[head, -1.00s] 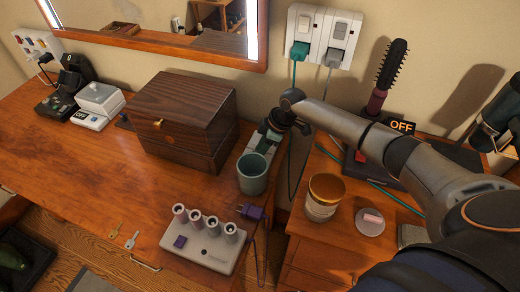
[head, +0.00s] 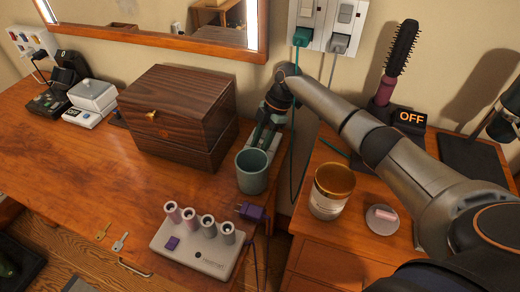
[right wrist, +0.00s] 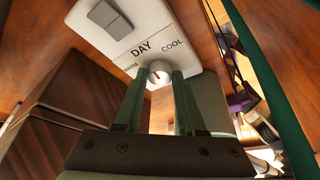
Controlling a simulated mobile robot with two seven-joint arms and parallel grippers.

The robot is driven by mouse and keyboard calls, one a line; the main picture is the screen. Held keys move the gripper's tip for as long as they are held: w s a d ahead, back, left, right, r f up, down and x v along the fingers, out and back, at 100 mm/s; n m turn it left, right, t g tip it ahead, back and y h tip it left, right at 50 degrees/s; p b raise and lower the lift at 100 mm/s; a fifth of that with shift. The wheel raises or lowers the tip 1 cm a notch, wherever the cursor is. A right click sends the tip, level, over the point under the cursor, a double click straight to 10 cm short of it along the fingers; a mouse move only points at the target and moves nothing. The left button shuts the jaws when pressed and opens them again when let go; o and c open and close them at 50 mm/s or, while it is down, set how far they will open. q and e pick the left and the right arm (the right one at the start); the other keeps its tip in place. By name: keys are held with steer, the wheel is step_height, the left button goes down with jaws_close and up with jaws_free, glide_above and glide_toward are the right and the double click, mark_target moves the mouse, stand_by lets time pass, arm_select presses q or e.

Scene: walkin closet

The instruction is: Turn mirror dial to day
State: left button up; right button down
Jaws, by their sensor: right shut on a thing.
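The mirror dial (right wrist: 160,74) is a small round silver knob with a red mark, on a white control panel (right wrist: 132,28). The panel is printed DAY above the dial, COOL to the right and a partly covered WARM to the left. The red mark points up and slightly left, near DAY. My right gripper (right wrist: 159,80) is shut on the dial, one green finger on each side. In the head view my right gripper (head: 268,125) reaches down behind the teal cup, beside the wooden box. The mirror (head: 160,25) hangs on the wall. My left gripper is out of view.
A dark wooden box (head: 172,112) stands left of my right gripper, and a teal cup (head: 252,172) stands in front of it. Cables hang from the outlet (head: 325,28).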

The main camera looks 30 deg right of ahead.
steer(key=shift+w+n+g+b, duration=0.1)
steer(key=shift+n+g+b, duration=0.2)
steer(key=shift+n+b, duration=0.25)
steer(key=c, duration=0.5)
jaws_free()
